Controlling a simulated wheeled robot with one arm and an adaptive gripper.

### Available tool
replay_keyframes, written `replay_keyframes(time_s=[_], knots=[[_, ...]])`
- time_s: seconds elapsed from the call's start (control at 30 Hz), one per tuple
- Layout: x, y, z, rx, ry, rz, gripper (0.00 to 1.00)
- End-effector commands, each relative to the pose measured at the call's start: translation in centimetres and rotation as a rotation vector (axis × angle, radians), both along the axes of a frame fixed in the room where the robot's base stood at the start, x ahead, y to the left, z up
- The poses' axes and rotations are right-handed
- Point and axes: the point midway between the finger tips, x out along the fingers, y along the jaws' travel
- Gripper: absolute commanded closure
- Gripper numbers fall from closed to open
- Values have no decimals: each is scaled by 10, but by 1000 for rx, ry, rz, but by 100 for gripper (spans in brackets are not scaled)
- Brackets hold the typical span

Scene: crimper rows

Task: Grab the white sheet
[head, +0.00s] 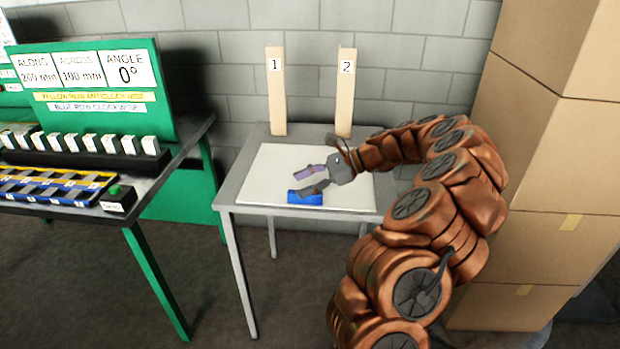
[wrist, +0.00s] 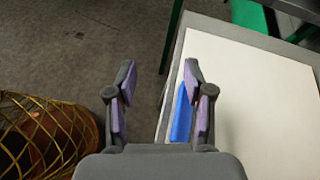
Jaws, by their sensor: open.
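The white sheet (head: 265,180) lies flat on a small grey table (head: 228,190) in the head view. In the wrist view the sheet (wrist: 260,95) fills the right side, with its edge running beside my right finger. My gripper (head: 303,181) is open over the sheet, its fingers pointing left in the head view. In the wrist view my gripper (wrist: 160,70) has nothing between its purple-padded fingertips. A small blue piece (head: 306,198) shows by the sheet's front edge, under the nearer finger. It also shows in the wrist view (wrist: 182,116), partly hidden by that finger.
Two wooden posts marked 1 (head: 276,95) and 2 (head: 345,95) stand at the table's back. A green-legged bench (head: 150,185) with a green sign panel (head: 90,95) is at left. Stacked cardboard boxes (head: 545,150) stand right. A yellow mesh basket (wrist: 45,135) shows in the wrist view.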

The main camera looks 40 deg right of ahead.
Motion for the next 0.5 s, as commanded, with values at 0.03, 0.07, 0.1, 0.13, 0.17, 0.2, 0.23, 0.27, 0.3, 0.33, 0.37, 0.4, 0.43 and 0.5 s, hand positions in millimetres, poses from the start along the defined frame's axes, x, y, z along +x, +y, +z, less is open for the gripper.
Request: replay_keyframes(time_s=[0.03, 0.07, 0.1, 0.13, 0.17, 0.2, 0.23, 0.27, 0.3, 0.33, 0.37, 0.4, 0.43, 0.5], knots=[[-1, -21, -13, 33, 25, -60, 48], [-2, -31, -18, 51, 38, -91, 48], [-3, -44, -25, 68, 53, -127, 48], [-4, -52, -29, 81, 65, -151, 48], [-5, -59, -33, 91, 72, -171, 48], [-7, -66, -37, 103, 81, -193, 48], [-8, -71, -39, 111, 87, -206, 48], [-8, -74, -41, 117, 91, -216, 48], [-8, -76, -42, 122, 94, -225, 48], [-8, -77, -43, 125, 96, -229, 48], [-7, -76, -44, 127, 97, -232, 48], [-5, -75, -45, 128, 98, -234, 48], [-3, -73, -46, 128, 98, -234, 48], [2, -68, -49, 127, 98, -235, 48]])
